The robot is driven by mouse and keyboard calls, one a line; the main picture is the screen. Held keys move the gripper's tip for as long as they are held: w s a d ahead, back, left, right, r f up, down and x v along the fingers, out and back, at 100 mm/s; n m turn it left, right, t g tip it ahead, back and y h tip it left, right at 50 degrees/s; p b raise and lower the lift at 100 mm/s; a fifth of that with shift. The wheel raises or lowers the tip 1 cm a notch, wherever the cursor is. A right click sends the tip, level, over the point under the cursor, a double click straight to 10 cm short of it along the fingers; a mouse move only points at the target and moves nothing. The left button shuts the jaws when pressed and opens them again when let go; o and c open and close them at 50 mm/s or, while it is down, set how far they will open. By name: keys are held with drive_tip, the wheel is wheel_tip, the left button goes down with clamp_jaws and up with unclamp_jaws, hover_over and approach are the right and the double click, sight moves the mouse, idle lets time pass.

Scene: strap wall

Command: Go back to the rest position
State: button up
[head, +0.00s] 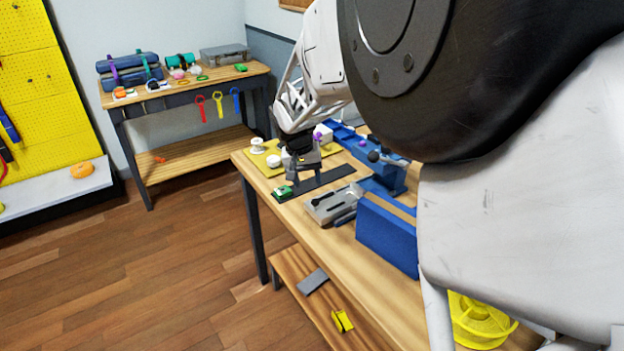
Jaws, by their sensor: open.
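My gripper (303,172) is open and points down over the far part of the near wooden workbench (345,271). It is above or beside a dark flat strip (330,178) that lies on the bench. I cannot tell whether the fingers touch anything. My arm reaches in from the right and hides much of the bench.
Near the gripper are a green-and-white piece (283,191), white round parts on a yellow plate (262,160), a grey device (333,203) and a blue box (386,235). A second bench (185,90) and a yellow pegboard (45,90) stand beyond open floor (150,260).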

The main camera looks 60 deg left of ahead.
drive_tip(key=shift+w, duration=0.1)
idle(0.4)
drive_tip(key=shift+m+h, duration=0.7)
drive_tip(key=w+d+r, duration=0.2)
drive_tip(key=w+d, duration=0.2)
drive_tip(key=d, duration=0.3)
drive_tip(key=w+d+r, duration=0.2)
drive_tip(key=w+d, duration=0.3)
drive_tip(key=d, duration=0.3)
drive_tip(key=w+d+r, duration=0.2)
drive_tip(key=w+d, duration=0.3)
drive_tip(key=d, duration=0.2)
drive_tip(key=shift+d+r, duration=0.4)
drive_tip(key=w+d+r+m+g, duration=0.15)
drive_tip(key=d+r, duration=0.25)
drive_tip(key=d, duration=1.2)
drive_tip(key=d+r+m, duration=0.2)
drive_tip(key=d+r, duration=0.1)
drive_tip(key=d, duration=1.4)
drive_tip(key=s+d+m+t+y, duration=0.1)
drive_tip(key=s+d+m, duration=0.2)
drive_tip(key=s+d, duration=0.6)
drive_tip(key=s+d+f+m+t+y, duration=0.1)
drive_tip(key=s+d+m, duration=0.2)
drive_tip(key=s+d, duration=0.7)
drive_tip(key=shift+d+y, duration=0.3)
drive_tip(key=shift+d, duration=2.95)
drive_tip(key=shift+m, duration=0.25)
